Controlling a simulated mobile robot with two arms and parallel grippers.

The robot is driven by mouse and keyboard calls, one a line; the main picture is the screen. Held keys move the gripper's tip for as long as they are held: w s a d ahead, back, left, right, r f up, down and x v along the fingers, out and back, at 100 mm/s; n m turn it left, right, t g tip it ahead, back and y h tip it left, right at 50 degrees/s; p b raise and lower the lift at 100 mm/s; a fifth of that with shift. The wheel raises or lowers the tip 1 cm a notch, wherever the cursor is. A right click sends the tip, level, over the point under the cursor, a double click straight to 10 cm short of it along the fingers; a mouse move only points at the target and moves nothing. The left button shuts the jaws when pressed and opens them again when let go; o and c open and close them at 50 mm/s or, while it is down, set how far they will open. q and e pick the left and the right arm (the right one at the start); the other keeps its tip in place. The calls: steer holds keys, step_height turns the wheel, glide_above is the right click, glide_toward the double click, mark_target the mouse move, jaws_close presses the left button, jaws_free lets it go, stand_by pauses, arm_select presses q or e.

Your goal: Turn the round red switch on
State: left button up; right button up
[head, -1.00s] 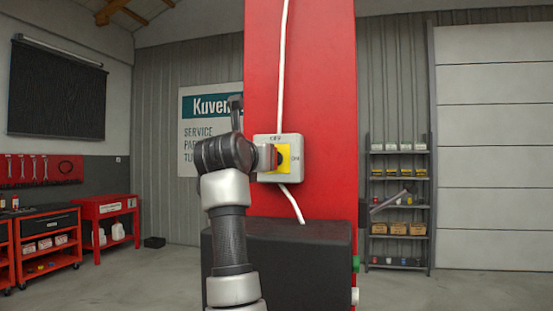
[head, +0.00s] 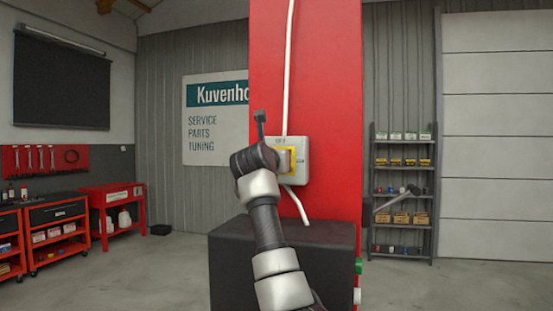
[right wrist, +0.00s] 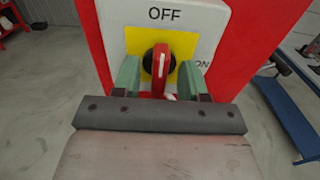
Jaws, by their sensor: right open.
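The switch box (head: 304,168) is a pale grey plate on a red pillar. Its yellow square (right wrist: 185,46) carries a round switch with a red handle (right wrist: 161,72). In the right wrist view the handle stands upright, its white mark toward the word OFF above. ON is printed at the right. My right gripper (right wrist: 160,79) is open, its green fingertips at either side of the red handle; I cannot tell whether they touch it. In the head view my right gripper (head: 282,160) is in front of the box and hides the handle. My left gripper is not in view.
The red pillar (head: 330,90) carries a white cable (head: 289,60) above and below the box. A black cabinet (head: 285,240) stands beneath. Shelving (head: 403,230) stands at the right. A blue beam (right wrist: 290,115) lies right in the wrist view.

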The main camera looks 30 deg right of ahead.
steer(key=c, duration=0.6)
jaws_close()
steer(key=shift+s+d+f+m+p, duration=0.15)
steer(key=shift+m+p, duration=0.15)
steer(key=shift+m, duration=2.65)
steer(key=shift+w+f+m+p, duration=0.15)
steer(key=shift+m+p, duration=0.2)
steer(key=shift+m, duration=2.65)
steer(key=shift+s+d+f+m+p, duration=0.15)
steer(key=shift+m+p, duration=0.15)
steer(key=shift+m, duration=2.65)
steer(key=shift+a+f, duration=0.1)
steer(key=shift+o, duration=1.4)
jaws_free()
steer(key=o, duration=0.3)
steer(key=shift+s, duration=0.1)
